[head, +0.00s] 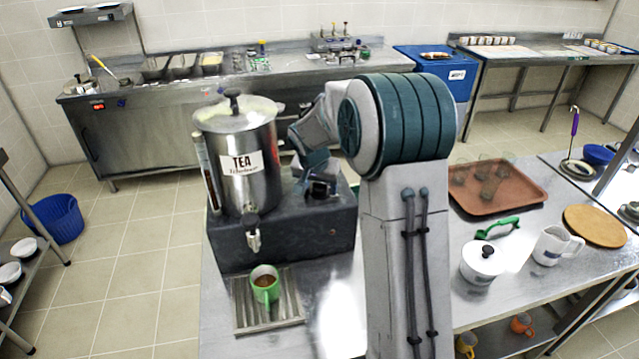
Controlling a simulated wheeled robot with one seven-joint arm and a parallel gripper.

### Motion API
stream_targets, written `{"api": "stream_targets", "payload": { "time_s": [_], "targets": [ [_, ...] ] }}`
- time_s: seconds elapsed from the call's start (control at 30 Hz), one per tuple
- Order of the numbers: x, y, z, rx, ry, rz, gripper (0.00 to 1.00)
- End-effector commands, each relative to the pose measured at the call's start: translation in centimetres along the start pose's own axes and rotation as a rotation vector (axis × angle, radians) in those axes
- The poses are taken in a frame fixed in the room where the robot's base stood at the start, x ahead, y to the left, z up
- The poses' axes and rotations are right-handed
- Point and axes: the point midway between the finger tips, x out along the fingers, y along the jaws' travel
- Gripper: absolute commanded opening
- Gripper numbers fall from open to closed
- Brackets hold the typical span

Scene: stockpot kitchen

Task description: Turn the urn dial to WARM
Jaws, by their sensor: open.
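The steel tea urn (243,188) with a "TEA" label stands upright on a dark block-shaped base (280,238). It has a black-knobbed lid, a sight tube on its left side and a tap (253,236) at the front. I cannot make out the dial or any WARM marking. A small reddish spot (333,232) shows on the front of the base, too small to identify. My gripper (319,190) is open, just right of the urn and over the right part of the base. My arm partly covers this area, and I cannot tell whether the fingers touch anything.
A green mug (265,284) with brown liquid stands on the drip tray (240,316) below the tap. Right of my arm, the counter holds a brown tray (534,200) with glasses, a white lidded pot (481,264), a green-handled object (496,230) and a white jug (552,246).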

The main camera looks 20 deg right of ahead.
Motion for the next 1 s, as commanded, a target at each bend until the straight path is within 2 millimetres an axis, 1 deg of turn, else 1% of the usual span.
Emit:
{"api": "stream_targets", "payload": {
  "time_s": [0.13,0.17,0.2,0.27,0.3,0.33,0.67,0.87,1.0],
  "targets": [
    [0.0,0.01,0.0,0.0,0.0,0.0,0.59],
    [0.0,0.01,-0.01,0.0,0.0,0.0,0.56],
    [-0.01,0.01,-0.01,0.0,0.0,0.0,0.45],
    [-0.01,0.01,-0.01,0.0,0.0,0.0,0.28],
    [-0.02,0.01,-0.01,0.0,0.0,0.0,0.17],
    [-0.02,0.01,-0.01,0.0,0.0,0.0,0.14],
    [-0.05,0.05,-0.02,-0.029,0.001,-0.012,0.15],
    [-0.06,0.17,-0.09,-0.118,0.001,-0.051,0.15],
    [-0.09,0.26,-0.13,-0.221,0.001,-0.093,0.15]
  ]
}}
